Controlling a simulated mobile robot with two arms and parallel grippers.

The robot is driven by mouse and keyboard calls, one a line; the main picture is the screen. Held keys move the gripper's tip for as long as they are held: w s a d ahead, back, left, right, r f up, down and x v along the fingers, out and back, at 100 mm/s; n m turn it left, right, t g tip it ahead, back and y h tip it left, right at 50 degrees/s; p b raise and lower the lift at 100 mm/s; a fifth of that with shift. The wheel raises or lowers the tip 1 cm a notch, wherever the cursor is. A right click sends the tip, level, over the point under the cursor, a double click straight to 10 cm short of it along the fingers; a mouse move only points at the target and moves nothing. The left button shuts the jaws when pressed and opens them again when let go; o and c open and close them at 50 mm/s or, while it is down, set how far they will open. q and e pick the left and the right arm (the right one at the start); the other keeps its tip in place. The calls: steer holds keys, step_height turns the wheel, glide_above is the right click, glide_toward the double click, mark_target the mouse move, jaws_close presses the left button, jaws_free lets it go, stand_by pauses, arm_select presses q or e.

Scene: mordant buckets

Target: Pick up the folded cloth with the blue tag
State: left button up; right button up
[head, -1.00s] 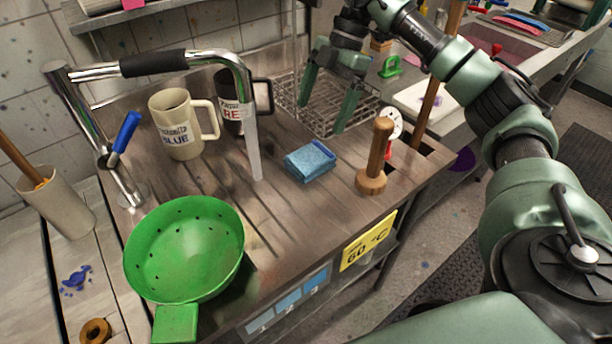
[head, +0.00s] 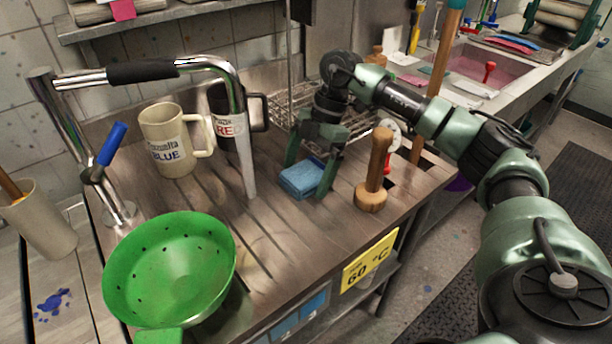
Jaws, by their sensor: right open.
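The gripper is open, and I cannot tell whether the fingers touch the cloth. My left gripper is not in view.
A wooden pestle-like tool (head: 374,175) stands close to the right of the cloth. The chrome faucet (head: 240,120), a beige mug (head: 174,140) and a dark mug (head: 228,115) stand to the left. A green colander (head: 170,270) is at front left. A wire rack (head: 285,110) is behind.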

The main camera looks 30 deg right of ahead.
steer(key=shift+f, duration=0.15)
stand_by(0.4)
steer(key=c, duration=1.7)
